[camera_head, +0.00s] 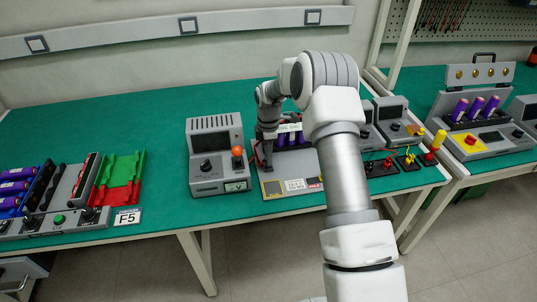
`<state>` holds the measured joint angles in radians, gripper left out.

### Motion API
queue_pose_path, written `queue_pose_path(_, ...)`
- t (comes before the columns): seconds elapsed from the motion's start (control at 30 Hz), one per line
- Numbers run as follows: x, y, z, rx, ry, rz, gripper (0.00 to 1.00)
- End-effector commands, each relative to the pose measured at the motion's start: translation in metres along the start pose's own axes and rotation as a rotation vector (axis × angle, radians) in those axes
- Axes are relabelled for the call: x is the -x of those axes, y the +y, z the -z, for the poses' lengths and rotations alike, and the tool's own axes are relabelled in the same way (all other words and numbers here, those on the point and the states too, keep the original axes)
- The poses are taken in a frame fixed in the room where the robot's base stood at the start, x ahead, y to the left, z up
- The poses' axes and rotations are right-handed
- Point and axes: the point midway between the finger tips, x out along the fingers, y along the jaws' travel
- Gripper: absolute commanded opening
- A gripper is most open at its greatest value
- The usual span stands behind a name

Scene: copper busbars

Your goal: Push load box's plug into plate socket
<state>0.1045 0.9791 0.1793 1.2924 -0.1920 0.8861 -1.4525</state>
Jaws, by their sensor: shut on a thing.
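The load box (217,160), a grey unit with a screen, a dark knob and an orange ball-topped part, stands upright on the green bench. Right of it lies a grey plate (291,196) with a yellow square and white labels at its front edge. My gripper (264,165) is over the left part of this plate, close to the load box's right side. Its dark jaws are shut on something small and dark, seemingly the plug. The plug's outline and the plate socket are too small or hidden to make out. Purple cells in a holder show behind my arm.
More grey meter boxes (394,119) and black blocks with red and yellow plugs (407,159) stand to the right. At the left are a red and green tray (119,181) and a rack of purple cells (17,187). Bench is clear between tray and load box.

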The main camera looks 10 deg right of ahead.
Motion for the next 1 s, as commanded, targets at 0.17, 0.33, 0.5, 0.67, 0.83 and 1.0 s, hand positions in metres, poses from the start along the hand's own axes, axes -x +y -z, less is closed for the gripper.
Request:
queue_pose_path(0.17, -0.011, 0.000, 0.000, 0.000, 0.000, 0.000, 0.00)
queue_pose_path(0.33, -0.012, 0.000, 0.000, -0.001, 0.000, -0.001, 0.00)
queue_pose_path(0.5, -0.012, 0.000, 0.000, 0.000, 0.000, 0.000, 0.00)
queue_pose_path(0.67, -0.015, 0.000, 0.000, 0.000, 0.000, 0.000, 0.00)
queue_pose_path(0.83, -0.016, 0.000, 0.000, -0.001, 0.000, 0.000, 0.37)
queue_pose_path(1.0, -0.016, 0.000, 0.000, 0.000, 0.000, 0.000, 0.60)
